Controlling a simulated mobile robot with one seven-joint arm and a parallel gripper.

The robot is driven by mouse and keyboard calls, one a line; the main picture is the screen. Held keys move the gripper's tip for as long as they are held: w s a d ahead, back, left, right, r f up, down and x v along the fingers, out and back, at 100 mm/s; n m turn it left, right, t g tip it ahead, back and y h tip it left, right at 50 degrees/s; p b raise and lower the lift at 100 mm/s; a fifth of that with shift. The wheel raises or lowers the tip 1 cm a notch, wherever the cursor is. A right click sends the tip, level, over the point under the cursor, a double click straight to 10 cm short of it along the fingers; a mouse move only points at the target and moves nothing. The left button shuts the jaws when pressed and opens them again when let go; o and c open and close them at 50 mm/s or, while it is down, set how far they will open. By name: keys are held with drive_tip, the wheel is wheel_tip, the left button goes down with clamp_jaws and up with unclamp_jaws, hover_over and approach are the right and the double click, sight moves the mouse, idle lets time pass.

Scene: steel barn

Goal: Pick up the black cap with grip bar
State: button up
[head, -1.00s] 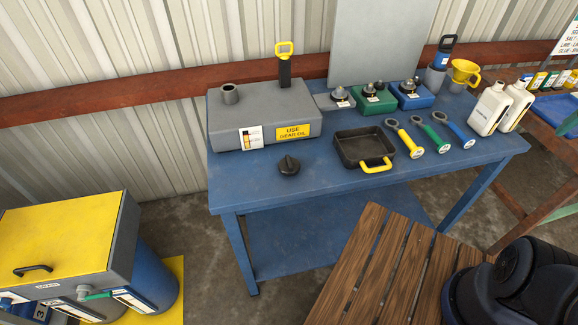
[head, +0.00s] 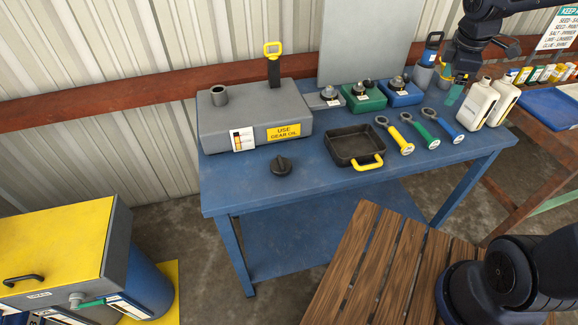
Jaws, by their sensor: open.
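The black cap with grip bar (head: 281,167) lies on the blue table (head: 240,187), in front of the grey box, with its bar on top. Nothing touches it.
The grey box (head: 254,124) with a filler neck and yellow-handled dipstick stands behind the cap. A black tray (head: 343,150) with a yellow handle lies to its right. Several ring-ended tools, colored blocks and white bottles (head: 481,104) fill the right. The table left of the cap is clear.

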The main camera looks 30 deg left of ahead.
drive_tip(key=s+a+f+n, duration=0.3)
drive_tip(key=a+n, duration=0.4)
drive_tip(key=a, duration=0.5)
drive_tip(key=n+g, duration=0.3)
drive_tip(key=n, duration=1.4)
approach(281, 161)
drive_tip(key=shift+s+f, duration=0.1)
drive_tip(key=shift+s, duration=0.2)
wheel_tip(281, 161, down, 5)
drive_tip(key=shift+r, duration=0.1)
drive_tip(key=shift+w+a+f, duration=0.1)
drive_tip(key=shift+f, duration=1.2)
drive_tip(key=shift+w+a+f, duration=0.1)
drive_tip(key=shift+f, duration=1.25)
drive_tip(key=c, duration=1.1)
